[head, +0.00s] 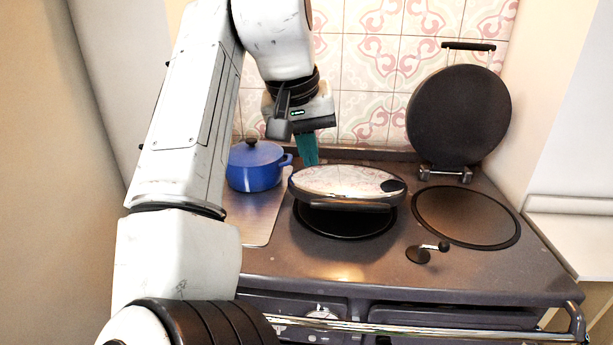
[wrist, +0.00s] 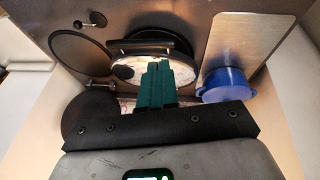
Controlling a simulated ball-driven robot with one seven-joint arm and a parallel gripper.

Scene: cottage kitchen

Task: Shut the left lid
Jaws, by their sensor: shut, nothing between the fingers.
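The left lid (head: 347,182) is a shiny chrome oval. It is tilted low over the left hotplate (head: 345,224), with its front edge raised and a dark gap below. In the wrist view the lid (wrist: 124,60) shows behind my fingers, its far edge dark. My gripper (head: 309,163) has teal fingers, shut with nothing between them. They point down behind the lid's upper left edge in the head view. In the wrist view the gripper (wrist: 157,66) overlaps the lid's shiny top. I cannot tell whether the fingertips touch it.
A blue lidded pot (head: 254,168) stands left of the lid on a steel plate (head: 250,224). The right lid (head: 459,117) stands open behind the right hotplate (head: 466,217). A small black-knobbed piece (head: 427,252) lies between the hotplates near the front. A chrome rail (head: 430,330) runs along the front.

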